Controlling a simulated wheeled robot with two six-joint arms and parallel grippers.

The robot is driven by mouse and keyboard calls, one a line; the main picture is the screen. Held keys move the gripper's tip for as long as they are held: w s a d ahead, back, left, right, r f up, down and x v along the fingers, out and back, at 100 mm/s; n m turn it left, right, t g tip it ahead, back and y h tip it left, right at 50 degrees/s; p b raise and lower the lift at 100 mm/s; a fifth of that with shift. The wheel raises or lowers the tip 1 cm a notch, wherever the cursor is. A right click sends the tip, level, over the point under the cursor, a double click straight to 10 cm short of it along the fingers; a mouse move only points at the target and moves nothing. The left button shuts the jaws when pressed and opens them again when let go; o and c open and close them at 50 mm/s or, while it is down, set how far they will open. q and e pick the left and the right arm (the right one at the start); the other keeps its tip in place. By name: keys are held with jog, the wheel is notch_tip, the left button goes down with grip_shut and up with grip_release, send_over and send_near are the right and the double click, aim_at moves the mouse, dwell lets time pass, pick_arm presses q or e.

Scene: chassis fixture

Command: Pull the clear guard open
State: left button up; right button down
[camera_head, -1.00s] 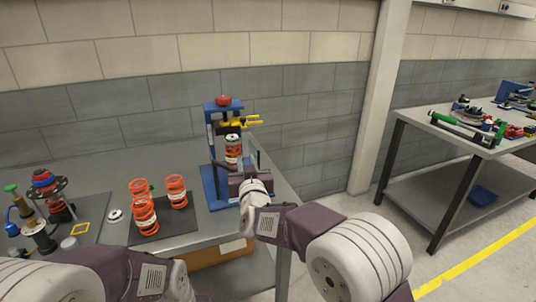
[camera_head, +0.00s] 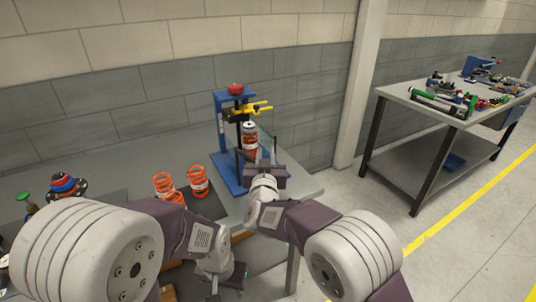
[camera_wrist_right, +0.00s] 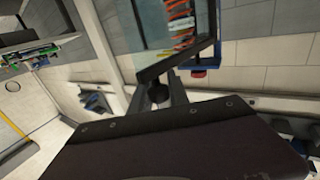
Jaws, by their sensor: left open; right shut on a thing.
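The clear guard (camera_wrist_right: 178,60) is a see-through pane in a black frame in the right wrist view, with orange coils showing through it. My right gripper (camera_wrist_right: 160,95) is shut on the guard's dark knob at the frame's lower corner. In the head view my right gripper (camera_head: 268,168) is at the right front of the blue fixture (camera_head: 223,135); the pane is hard to make out there. A white canister with an orange coil (camera_head: 250,143) stands upright in the fixture. My left gripper (camera_head: 228,280) is open and empty, low by the table's front edge.
Yellow-handled clamps (camera_head: 255,107) and a red knob (camera_head: 235,89) top the fixture. Orange springs (camera_head: 198,182) stand on a dark mat to its left. My left arm covers much of the table's left side. A second table (camera_head: 405,95) with tools stands far right.

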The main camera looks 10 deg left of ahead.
jog(key=shift+r, duration=0.15)
jog(key=c, duration=1.3)
grip_release()
jog(key=shift+o, duration=0.2)
jog(key=shift+a, duration=0.1)
jog(key=s+d+b, duration=0.1)
jog(key=s+b, duration=0.5)
jog(key=s, duration=0.3)
jog(key=shift+d, duration=0.4)
